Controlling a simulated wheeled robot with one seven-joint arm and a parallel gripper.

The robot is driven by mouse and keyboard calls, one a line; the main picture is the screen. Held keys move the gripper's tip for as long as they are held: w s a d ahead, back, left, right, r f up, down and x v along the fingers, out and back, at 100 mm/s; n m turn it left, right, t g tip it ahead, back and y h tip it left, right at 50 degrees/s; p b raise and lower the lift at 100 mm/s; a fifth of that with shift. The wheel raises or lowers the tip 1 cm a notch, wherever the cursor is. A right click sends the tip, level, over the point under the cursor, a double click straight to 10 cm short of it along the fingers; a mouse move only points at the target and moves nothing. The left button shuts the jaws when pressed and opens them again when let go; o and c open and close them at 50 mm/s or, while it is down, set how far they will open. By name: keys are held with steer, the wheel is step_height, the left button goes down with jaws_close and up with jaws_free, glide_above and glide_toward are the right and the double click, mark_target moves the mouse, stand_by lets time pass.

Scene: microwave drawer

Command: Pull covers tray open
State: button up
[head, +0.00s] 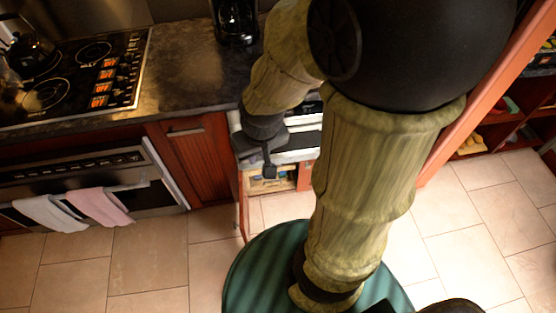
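The silver and dark unit (303,144), which looks like the microwave drawer, is set in the red cabinet below the counter at the middle. My arm hides much of it, and I cannot make out a separate covers tray. My gripper (268,172) points down in front of the unit's left part. Its fingers are small and dark here, so I cannot tell whether they touch the front or hold anything.
A low compartment (272,184) with light-coloured items is under the unit. A red cabinet door (197,165) and an oven (85,175) with two towels are to the left. A coffee maker (234,22) stands on the counter. Tiled floor (148,255) is clear in front.

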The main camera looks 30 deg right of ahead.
steer(key=shift+w, duration=0.15)
steer(key=w+d+f+n+t+b, duration=0.25)
steer(key=w+d+f+b, duration=0.3)
steer(key=f+b, duration=0.55)
steer(key=w+d+f+n+t+h+b, duration=0.1)
steer(key=w+d+f+n+t+b, duration=0.2)
steer(key=w+f+b, duration=0.7)
steer(key=w+d+f+n+t+b, duration=0.3)
steer(key=d+f+b, duration=0.4)
steer(key=f, duration=0.7)
steer(key=w+d+f+n+t+y+b, duration=0.1)
steer(key=f+n+b, duration=0.4)
steer(key=f+b, duration=0.8)
steer(key=w+d+f+n+t+y+b, duration=0.1)
steer(key=d+f+n+b, duration=0.4)
steer(key=f+b, duration=0.8)
step_height(320, 180, down, 6)
steer(key=d+t+y, duration=0.1)
steer(key=t, duration=0.1)
steer(key=shift+d+f+t, duration=0.2)
steer(key=shift+d+t, duration=0.05)
steer(key=shift+t, duration=0.1)
steer(key=shift+w+b, duration=0.1)
steer(key=shift+b, duration=0.2)
